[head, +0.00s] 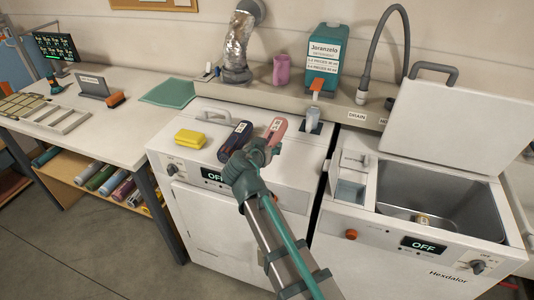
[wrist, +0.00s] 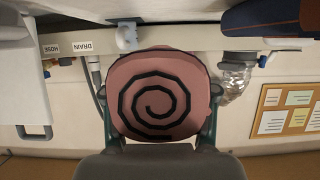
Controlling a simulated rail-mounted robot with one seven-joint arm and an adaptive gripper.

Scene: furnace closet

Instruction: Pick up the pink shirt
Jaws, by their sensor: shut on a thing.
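The pink shirt (head: 275,130) shows in the head view as a rolled or folded bundle with a pale label, above the left machine's white top. In the wrist view the pink shirt (wrist: 160,82) shows its end, with a black spiral on it. My gripper (head: 262,150) is shut on its near end. One finger is on each side of the shirt in the wrist view (wrist: 160,118). I cannot tell whether the shirt still touches the machine top.
A dark navy bundle (head: 236,139) lies just left of the pink shirt; its orange-edged side shows in the wrist view (wrist: 270,18). A teal jug (head: 323,60) and a pink cup (head: 282,69) stand on the ledge behind. The right machine's lid (head: 455,115) is open.

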